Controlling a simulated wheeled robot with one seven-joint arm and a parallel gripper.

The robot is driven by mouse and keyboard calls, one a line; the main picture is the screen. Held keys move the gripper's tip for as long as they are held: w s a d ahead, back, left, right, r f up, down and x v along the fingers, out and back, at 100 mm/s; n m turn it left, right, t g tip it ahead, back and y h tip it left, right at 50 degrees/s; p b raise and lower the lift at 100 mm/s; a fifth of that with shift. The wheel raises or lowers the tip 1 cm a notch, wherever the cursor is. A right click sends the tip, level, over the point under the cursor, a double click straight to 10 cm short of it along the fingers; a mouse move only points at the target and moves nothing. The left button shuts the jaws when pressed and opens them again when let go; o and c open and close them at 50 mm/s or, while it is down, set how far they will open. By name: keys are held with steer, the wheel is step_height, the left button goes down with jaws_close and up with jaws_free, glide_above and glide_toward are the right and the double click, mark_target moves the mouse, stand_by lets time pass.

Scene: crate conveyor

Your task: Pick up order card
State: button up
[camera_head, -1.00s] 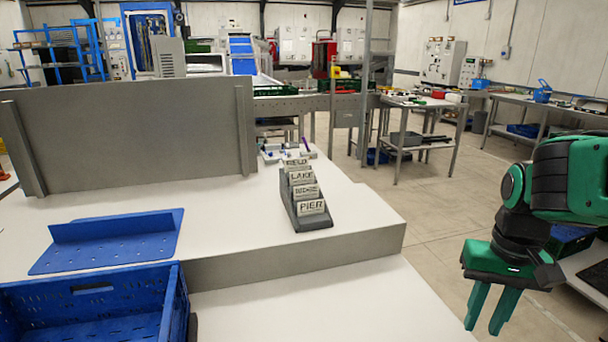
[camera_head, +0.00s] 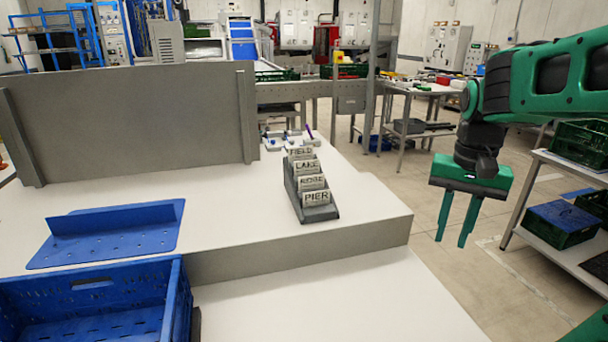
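Several order cards stand one behind another in a dark stepped holder (camera_head: 319,214) on the white raised table. My gripper (camera_head: 452,241) hangs to the right of the holder, beyond the table's edge and over the floor. Its two green fingers point down, apart, with nothing between them.
A blue crate (camera_head: 176,300) stands at front left, with a blue perforated bracket (camera_head: 110,235) behind it. A grey panel (camera_head: 130,125) rises behind them. Small fixtures (camera_head: 283,138) sit behind the cards. A shelf with crates (camera_head: 562,222) stands at right.

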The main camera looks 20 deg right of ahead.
steer(key=w+a+r+m, duration=0.2)
steer(key=w+a+r, duration=0.2)
steer(key=w, duration=0.7)
steer(key=w+a+r+m, duration=0.3)
steer(key=w+a+r, duration=0.1)
steer(key=w, duration=0.7)
steer(key=w+a+r+m, duration=0.2)
steer(key=w+a+r, duration=0.2)
steer(key=w, duration=0.7)
steer(key=m, duration=0.2)
glide_above(307, 171)
step_height(307, 171, down, 9)
steer(key=shift+w+f, duration=0.1)
steer(key=shift+w, duration=0.05)
steer(key=shift+f, duration=0.6)
steer(key=shift+c, duration=0.7)
jaws_close()
